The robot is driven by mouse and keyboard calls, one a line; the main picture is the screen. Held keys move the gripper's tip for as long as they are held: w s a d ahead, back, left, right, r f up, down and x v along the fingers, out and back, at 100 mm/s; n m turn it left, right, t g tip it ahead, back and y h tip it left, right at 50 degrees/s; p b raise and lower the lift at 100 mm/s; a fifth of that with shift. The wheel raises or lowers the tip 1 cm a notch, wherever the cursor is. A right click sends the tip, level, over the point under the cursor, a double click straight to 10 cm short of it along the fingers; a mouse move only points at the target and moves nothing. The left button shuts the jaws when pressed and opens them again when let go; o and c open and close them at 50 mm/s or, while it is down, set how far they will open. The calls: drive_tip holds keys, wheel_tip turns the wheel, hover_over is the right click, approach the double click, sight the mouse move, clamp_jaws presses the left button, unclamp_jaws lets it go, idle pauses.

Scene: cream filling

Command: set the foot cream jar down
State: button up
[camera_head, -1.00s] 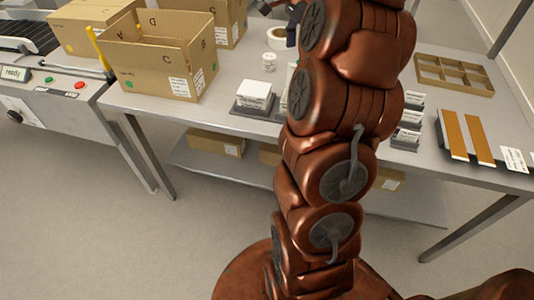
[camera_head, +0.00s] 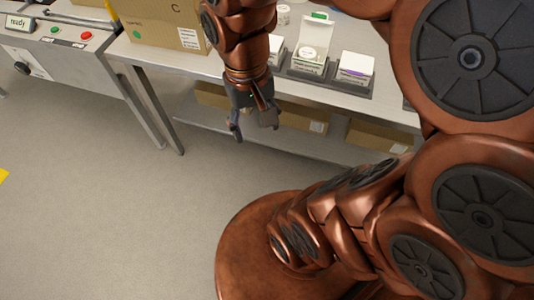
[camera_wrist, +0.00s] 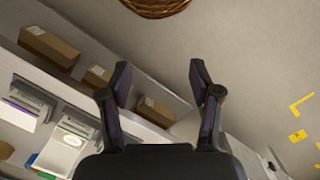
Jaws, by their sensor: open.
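My gripper (camera_head: 252,122) hangs in front of the table's front edge in the head view, with its fingers pointing down. In the wrist view my gripper (camera_wrist: 158,85) has its two dark fingers spread apart with nothing between them. A round white-lidded jar (camera_head: 309,53) sits in an open white carton on a grey stand on the table, right of the gripper and apart from it. It also shows in the wrist view as a pale round lid (camera_wrist: 74,140). I cannot read its label, so I cannot tell whether it is the foot cream jar.
A white box with a purple band (camera_head: 355,69) stands on a grey stand to the right. A cardboard box (camera_head: 165,25) is at the back left. Brown boxes (camera_head: 380,135) lie on the shelf below. A machine with buttons (camera_head: 60,38) stands at left. The floor in front is clear.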

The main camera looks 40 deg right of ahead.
drive_tip(key=s+a+f+n, duration=0.1)
drive_tip(key=s+f+n, duration=0.1)
drive_tip(key=s, duration=0.4)
drive_tip(key=shift+a+f+n, duration=0.3)
drive_tip(key=shift+f+n, duration=0.1)
drive_tip(key=shift+f, duration=0.15)
wheel_tip(320, 180, up, 8)
drive_tip(key=p, duration=0.8)
drive_tip(key=shift+r, duration=0.2)
